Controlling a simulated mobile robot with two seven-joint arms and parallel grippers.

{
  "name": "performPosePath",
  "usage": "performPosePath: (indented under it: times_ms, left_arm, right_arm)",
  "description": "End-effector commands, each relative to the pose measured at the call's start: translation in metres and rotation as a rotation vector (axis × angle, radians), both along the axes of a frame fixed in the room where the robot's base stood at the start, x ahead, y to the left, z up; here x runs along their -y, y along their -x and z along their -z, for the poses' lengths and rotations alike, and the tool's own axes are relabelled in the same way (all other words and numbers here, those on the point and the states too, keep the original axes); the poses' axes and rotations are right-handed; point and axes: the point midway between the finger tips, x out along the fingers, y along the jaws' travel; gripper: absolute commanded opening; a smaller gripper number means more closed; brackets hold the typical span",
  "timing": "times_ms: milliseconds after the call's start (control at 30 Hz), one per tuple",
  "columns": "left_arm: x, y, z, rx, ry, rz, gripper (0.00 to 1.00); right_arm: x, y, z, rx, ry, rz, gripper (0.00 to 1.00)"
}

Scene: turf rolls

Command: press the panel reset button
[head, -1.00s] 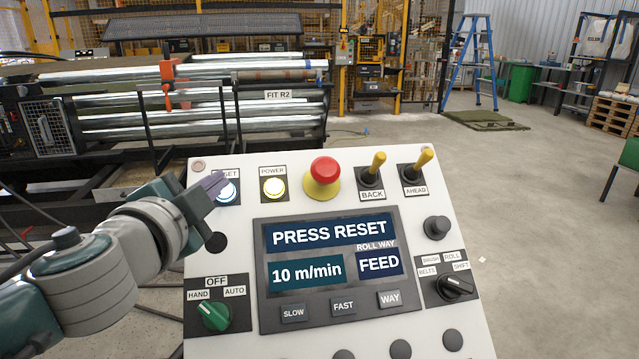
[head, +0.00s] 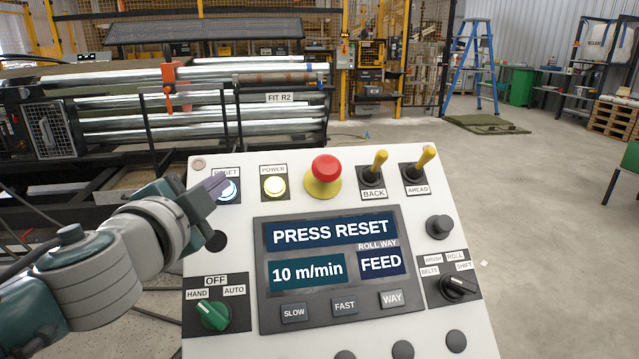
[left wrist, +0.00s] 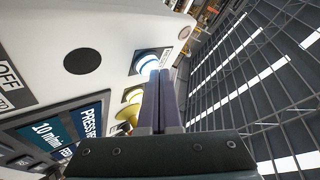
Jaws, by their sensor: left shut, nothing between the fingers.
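The control panel (head: 230,255) has a white face, with a lit white-blue reset button (head: 229,194) at its upper left, under a RESET label (head: 227,173). The panel's screen (head: 329,232) reads PRESS RESET. My left gripper (head: 217,184) is shut and empty, its purple-grey fingertips just in front of the button's left side, covering part of it. In the left wrist view the shut fingers (left wrist: 160,78) point at the glowing reset button (left wrist: 148,63) and overlap its edge. I cannot tell whether they touch it. My right gripper is not in view.
Right of reset are a lit POWER button (head: 274,186), a red mushroom button (head: 325,168) and two yellow levers, BACK (head: 379,160) and AHEAD (head: 426,156). A green selector knob (head: 213,314) sits below my left gripper. A roller machine (head: 200,100) stands behind the panel.

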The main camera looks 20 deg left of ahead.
Motion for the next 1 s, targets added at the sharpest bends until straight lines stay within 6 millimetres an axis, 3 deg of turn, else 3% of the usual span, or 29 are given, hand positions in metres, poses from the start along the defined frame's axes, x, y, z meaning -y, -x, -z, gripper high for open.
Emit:
performPosePath:
  times_ms: [700, 1000]
  left_arm:
    - [-0.002, -0.003, 0.005, -0.001, 0.0, -0.002, 0.0]
    - [0.001, 0.003, -0.005, -0.003, 0.001, -0.001, 0.0]
  right_arm:
    - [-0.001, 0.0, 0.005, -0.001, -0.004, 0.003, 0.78]
    - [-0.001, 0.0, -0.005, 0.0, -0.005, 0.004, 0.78]
